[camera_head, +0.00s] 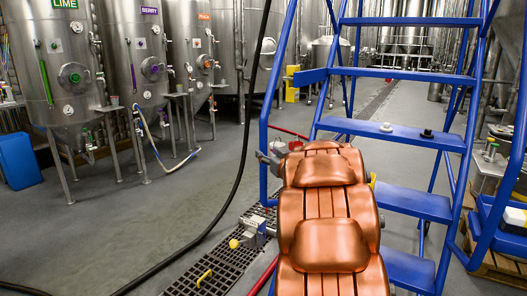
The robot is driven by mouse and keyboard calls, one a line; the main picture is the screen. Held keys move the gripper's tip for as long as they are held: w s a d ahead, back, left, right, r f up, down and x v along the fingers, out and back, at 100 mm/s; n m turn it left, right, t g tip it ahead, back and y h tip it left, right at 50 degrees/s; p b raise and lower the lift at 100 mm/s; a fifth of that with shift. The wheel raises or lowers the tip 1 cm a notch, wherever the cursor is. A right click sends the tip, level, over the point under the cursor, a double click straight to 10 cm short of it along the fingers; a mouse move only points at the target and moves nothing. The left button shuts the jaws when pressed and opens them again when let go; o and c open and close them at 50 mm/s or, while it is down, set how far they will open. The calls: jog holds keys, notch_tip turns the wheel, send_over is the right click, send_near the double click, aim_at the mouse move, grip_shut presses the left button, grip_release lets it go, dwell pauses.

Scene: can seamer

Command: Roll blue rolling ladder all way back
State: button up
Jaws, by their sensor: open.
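The blue rolling ladder (407,137) stands upright at the centre right, with several flat steps and tall tubular side rails. Small objects rest on one of its steps. My copper-coloured arm reaches from the bottom edge toward the ladder and hides part of its lower left side. My gripper (271,157) shows only in part as grey metal beyond the arm, close to the ladder's left handrail. It is open. I cannot tell whether it touches the rail. The ladder's wheels are hidden or out of view.
Steel tanks (65,75) line the left and back. A black hose (240,165) hangs down and runs across the floor. A dark floor grate (228,262) lies left of my arm. A pallet (497,265) stands at the right. Grey floor (120,235) is open at the left.

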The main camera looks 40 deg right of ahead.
aim_at(265, 151)
jog(key=shift+x, duration=2)
jog(key=shift+c, duration=0.3)
grip_shut()
